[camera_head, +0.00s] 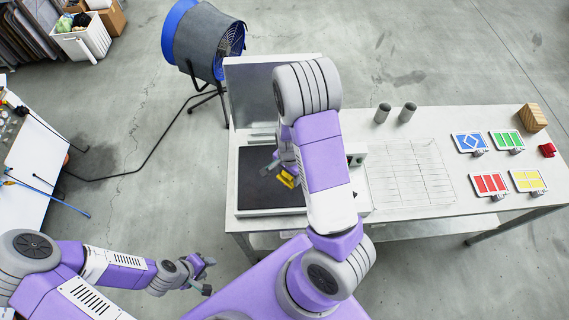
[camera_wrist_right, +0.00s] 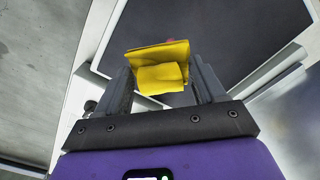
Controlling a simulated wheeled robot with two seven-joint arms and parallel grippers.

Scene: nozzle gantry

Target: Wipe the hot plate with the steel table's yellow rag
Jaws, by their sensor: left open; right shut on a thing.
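The hot plate (camera_head: 258,182) is a dark flat square in a pale frame at the left end of the steel table, partly hidden behind my right arm. The yellow rag (camera_head: 287,179) is at the hot plate's right part in the head view. In the right wrist view the folded yellow rag (camera_wrist_right: 160,67) sits between the fingers of my right gripper (camera_wrist_right: 163,85), which is shut on it, with the dark plate behind. I cannot tell whether the rag touches the plate. My left gripper (camera_head: 206,275) is open and empty, in front of the table at lower left.
The steel table (camera_head: 440,119) also bears a wire rack (camera_head: 412,172), two grey cylinders (camera_head: 394,113), several coloured cards (camera_head: 489,184), a wooden block (camera_head: 532,118) and a red item (camera_head: 547,150). A blue fan (camera_head: 205,41) stands behind. A white table (camera_head: 30,170) is at left.

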